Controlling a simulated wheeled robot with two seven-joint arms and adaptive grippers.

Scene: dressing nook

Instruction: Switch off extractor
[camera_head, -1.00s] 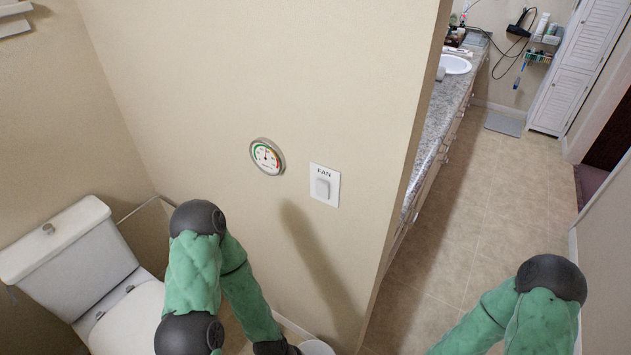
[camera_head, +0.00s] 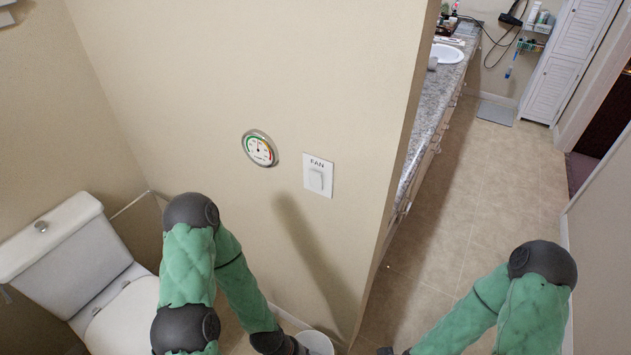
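The extractor switch is a white wall plate marked FAN (camera_head: 318,176) with a rocker in its middle. It is on the beige wall, left of the wall's right-hand edge. I cannot tell the rocker's position for sure. My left arm comes in at the lower left, below and left of the switch, and bends down toward the bottom edge. My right arm is at the lower right, over the tiled floor.
A round dial gauge (camera_head: 260,148) hangs left of the switch. A toilet (camera_head: 66,240) stands at the left. A white round bin (camera_head: 316,342) is on the floor below. Past the wall's edge are a granite counter (camera_head: 436,112) and open tiled floor (camera_head: 460,210).

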